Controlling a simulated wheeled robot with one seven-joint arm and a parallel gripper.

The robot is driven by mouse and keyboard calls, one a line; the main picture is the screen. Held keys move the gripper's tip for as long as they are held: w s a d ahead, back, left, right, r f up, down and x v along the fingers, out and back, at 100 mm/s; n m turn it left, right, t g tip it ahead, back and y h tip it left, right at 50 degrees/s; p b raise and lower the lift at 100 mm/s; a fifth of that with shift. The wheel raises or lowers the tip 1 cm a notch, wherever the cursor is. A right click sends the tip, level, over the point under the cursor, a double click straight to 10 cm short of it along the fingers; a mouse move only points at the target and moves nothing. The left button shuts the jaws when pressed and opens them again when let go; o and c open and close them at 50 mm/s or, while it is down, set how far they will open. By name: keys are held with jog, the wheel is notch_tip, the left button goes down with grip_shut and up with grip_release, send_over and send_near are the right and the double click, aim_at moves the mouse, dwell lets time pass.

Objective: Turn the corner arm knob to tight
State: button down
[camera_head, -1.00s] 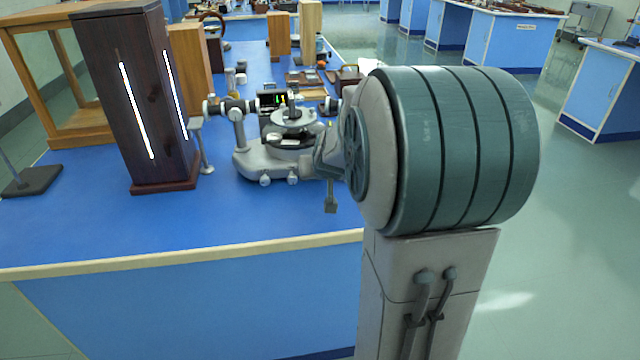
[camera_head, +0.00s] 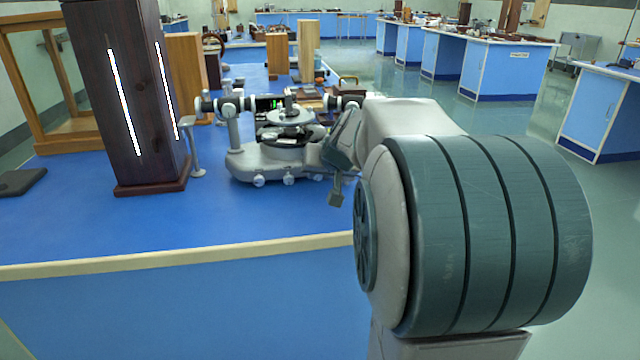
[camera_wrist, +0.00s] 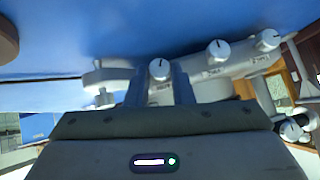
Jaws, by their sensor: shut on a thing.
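The grey spectrometer (camera_head: 270,164) stands on the blue bench, with small pale knobs along its near side. In the wrist view, three white knobs with dark pointer marks and small labels show. The nearest knob (camera_wrist: 159,69) sits between the two fingers of my gripper (camera_wrist: 160,86), which is shut on it. The middle knob (camera_wrist: 217,50) and the far knob (camera_wrist: 267,40) are free, up and to the right. The labels are too small to read, so I cannot tell by name which is the corner arm knob. My arm hides the instrument's right end in the head view.
A dark wooden lamp tower (camera_head: 128,100) with bright slits stands left of the spectrometer, beside a small stand (camera_head: 192,150). Wooden blocks and boxes are behind.

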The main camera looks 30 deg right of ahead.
jog(key=shift+d+f+m+y+b, duration=0.25)
jog(key=shift+y+b, duration=0.35)
jog(key=shift+b, duration=1.35)
jog(key=m+t+y+b, duration=0.1)
jog(key=b, duration=0.3)
jog(key=shift+d+f+y, duration=0.1)
jog(key=shift+f+y, duration=0.05)
jog(key=shift+y, duration=0.25)
jog(key=shift+s+d+m+t+y+b, duration=0.1)
jog(key=shift+m+t+y+b, duration=0.5)
jog(key=shift+b, duration=0.55)
jog(key=c, duration=1.3)
grip_release()
jog(key=shift+o, duration=0.2)
